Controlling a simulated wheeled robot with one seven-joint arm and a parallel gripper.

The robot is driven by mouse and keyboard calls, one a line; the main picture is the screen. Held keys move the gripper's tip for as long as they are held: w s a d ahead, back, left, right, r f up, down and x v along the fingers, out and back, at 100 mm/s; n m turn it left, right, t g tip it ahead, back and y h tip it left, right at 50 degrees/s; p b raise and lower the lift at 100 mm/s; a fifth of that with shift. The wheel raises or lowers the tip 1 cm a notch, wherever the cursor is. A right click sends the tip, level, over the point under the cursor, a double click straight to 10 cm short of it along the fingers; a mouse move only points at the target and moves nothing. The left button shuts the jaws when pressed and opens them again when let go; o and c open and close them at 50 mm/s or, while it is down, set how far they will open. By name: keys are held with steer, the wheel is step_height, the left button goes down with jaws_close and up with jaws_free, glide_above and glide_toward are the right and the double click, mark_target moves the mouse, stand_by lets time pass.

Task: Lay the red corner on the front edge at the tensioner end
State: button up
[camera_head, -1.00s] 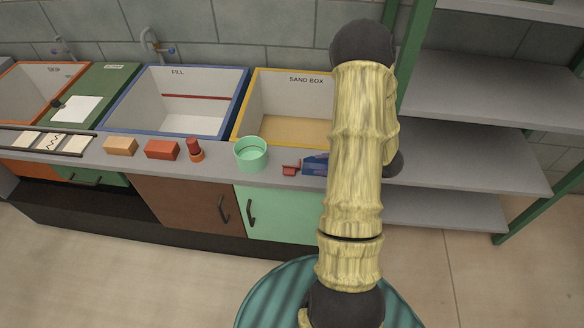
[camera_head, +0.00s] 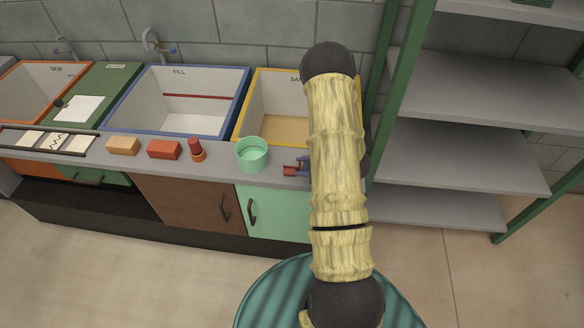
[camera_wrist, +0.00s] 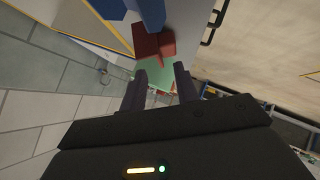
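A small red piece (camera_head: 291,169) lies on the counter right of the mint cup, against a blue piece (camera_head: 303,163) that my arm partly covers. In the wrist view a red angular piece (camera_wrist: 150,43) sits beside a blue block (camera_wrist: 150,11); they look like the same pair. I cannot tell for sure that the red piece is the red corner. My gripper (camera_wrist: 161,72) is open and empty, its fingertips pointing towards the red piece, apparently apart from it. In the head view my arm hides the gripper. I cannot identify the tensioner end.
On the counter (camera_head: 222,168) stand a tan brick (camera_head: 122,146), a red brick (camera_head: 163,149), a red-and-orange upright item (camera_head: 196,150) and the mint cup (camera_head: 252,155). A dark frame (camera_head: 82,150) lies at the left. Bins line the back; grey shelves (camera_head: 440,155) stand right.

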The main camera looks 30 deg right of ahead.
mark_target(292, 167)
steer(key=x, duration=0.3)
steer(key=shift+w, duration=0.1)
stand_by(0.3)
jaws_close()
